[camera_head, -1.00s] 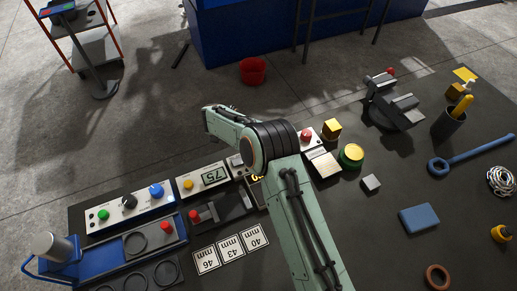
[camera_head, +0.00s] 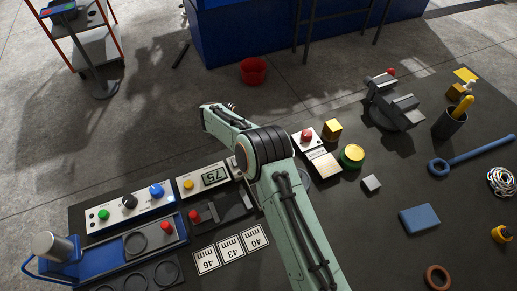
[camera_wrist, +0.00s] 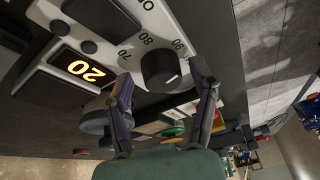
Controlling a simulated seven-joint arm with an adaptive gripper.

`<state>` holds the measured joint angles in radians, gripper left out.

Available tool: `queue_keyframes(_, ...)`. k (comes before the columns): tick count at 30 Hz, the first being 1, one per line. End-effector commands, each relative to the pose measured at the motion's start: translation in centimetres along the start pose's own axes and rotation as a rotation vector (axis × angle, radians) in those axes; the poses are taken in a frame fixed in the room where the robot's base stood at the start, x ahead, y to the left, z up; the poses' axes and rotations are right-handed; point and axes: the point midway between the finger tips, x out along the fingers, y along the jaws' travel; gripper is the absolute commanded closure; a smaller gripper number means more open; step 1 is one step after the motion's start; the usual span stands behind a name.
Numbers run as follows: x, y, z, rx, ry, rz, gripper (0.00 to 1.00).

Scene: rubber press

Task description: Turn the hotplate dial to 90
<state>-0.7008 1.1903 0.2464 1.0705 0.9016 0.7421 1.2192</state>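The hotplate's black dial (camera_wrist: 162,70) shows in the wrist view on a white front panel (camera_wrist: 205,18). Numbers 70, 80 and 90 are printed around it, and a pale mark shows on the knob near the 90 side. The lit orange display (camera_wrist: 78,67) seems to read 20. My gripper (camera_wrist: 163,78) is open, with one finger to each side of the dial in the picture. I cannot tell whether either finger touches it. In the head view my arm hides the gripper and the dial.
In the head view, a box with a 75 display (camera_head: 215,176) and a panel with coloured knobs (camera_head: 130,206) stand left of my arm. A box with a red button (camera_head: 307,135) and a green-yellow round thing (camera_head: 351,156) stand right. A vise (camera_head: 393,104) is farther right.

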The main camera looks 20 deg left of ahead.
Motion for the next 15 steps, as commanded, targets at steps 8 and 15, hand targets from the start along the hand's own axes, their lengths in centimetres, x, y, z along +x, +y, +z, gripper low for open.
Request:
queue_keyframes(8, -0.2, -0.1, -0.1, 0.002, 0.001, -0.004, 0.36)
queue_keyframes(15, -3.4, -0.2, -0.1, 0.003, 0.000, -0.008, 0.36)
